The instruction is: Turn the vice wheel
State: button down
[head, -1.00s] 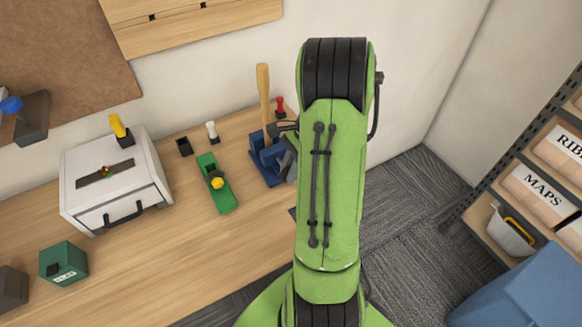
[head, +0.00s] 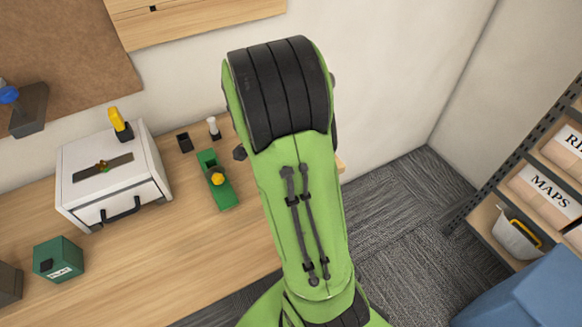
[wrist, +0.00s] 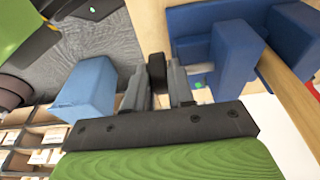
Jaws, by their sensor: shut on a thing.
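The blue vice (wrist: 236,62) shows in the wrist view at the upper right, fixed by the wooden bench edge (wrist: 293,75). A short grey shaft (wrist: 200,67) sticks out of its side towards my fingers. The dark vice wheel (wrist: 156,70) is seen edge-on between the two grey fingers of my gripper (wrist: 157,82). My gripper is shut on the wheel, with a finger on each side. In the head view my green arm hides the vice, the wheel and my gripper.
A shelf with labelled boxes (head: 545,190) and a blue box (head: 525,295) are at right.

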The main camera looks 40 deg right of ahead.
jog(key=h, duration=0.1)
jog(key=h+b, duration=0.1)
jog(key=h, duration=0.1)
jog(key=a+f+g+h+b, duration=0.1)
jog(key=shift+w, duration=0.15)
jog(key=shift+g+h+b, duration=0.5)
jog(key=shift+h+b, duration=0.65)
jog(key=shift+h, duration=0.45)
jog(key=shift+a, duration=0.1)
jog(key=c, duration=1)
grip_release()
jog(key=shift+c, duration=0.2)
jog(key=shift+r, duration=0.1)
jog(key=p+v, duration=0.5)
jog(key=v, duration=1)
jog(key=shift+a+p, duration=0.35)
jog(key=shift+p, duration=0.05)
